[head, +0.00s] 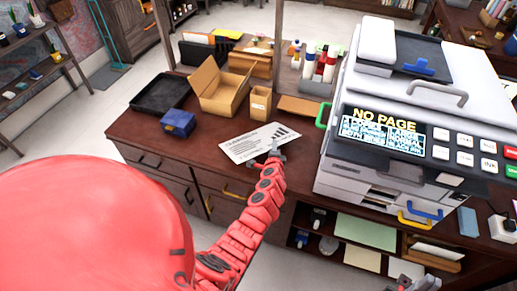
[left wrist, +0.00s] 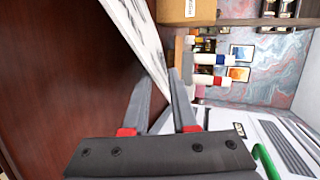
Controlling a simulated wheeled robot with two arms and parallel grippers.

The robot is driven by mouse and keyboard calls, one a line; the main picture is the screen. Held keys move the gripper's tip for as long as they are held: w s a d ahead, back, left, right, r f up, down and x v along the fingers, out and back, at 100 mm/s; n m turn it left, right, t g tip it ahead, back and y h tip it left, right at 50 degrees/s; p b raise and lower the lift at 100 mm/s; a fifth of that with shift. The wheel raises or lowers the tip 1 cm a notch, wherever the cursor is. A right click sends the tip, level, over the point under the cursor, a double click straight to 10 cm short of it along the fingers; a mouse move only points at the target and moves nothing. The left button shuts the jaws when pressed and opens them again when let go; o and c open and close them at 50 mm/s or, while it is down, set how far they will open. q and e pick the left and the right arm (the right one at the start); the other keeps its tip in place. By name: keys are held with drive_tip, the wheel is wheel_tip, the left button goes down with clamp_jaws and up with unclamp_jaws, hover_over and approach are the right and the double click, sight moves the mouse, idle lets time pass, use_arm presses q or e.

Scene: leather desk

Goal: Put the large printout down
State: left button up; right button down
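My left gripper (head: 276,155) is at the sheet's near right corner. In the left wrist view its fingers (left wrist: 160,78) stand apart, with the sheet's end between them and a gap visible. My right gripper (head: 420,285) is only partly in view at the bottom right edge, and its fingers are unclear.
A copier (head: 405,115) reading "NO PAGE" stands right of the sheet. A blue box (head: 178,123), a black tray (head: 160,93), an open cardboard box (head: 222,90) and a small cardboard holder (head: 260,103) stand behind. Bare desk lies left of the sheet.

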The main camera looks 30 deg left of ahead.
use_arm(q)
drive_tip(key=p+v, duration=0.3)
drive_tip(key=v, duration=0.5)
wheel_tip(320, 180, up, 7)
drive_tip(key=s+d+p, duration=0.1)
drive_tip(key=s+p, duration=0.1)
drive_tip(key=p, duration=0.3)
drive_tip(key=shift+s+d+p, duration=0.15)
drive_tip(key=shift+s+p, duration=0.1)
drive_tip(key=shift+p, duration=0.1)
drive_tip(key=shift+f, duration=0.1)
drive_tip(key=shift+d, duration=0.1)
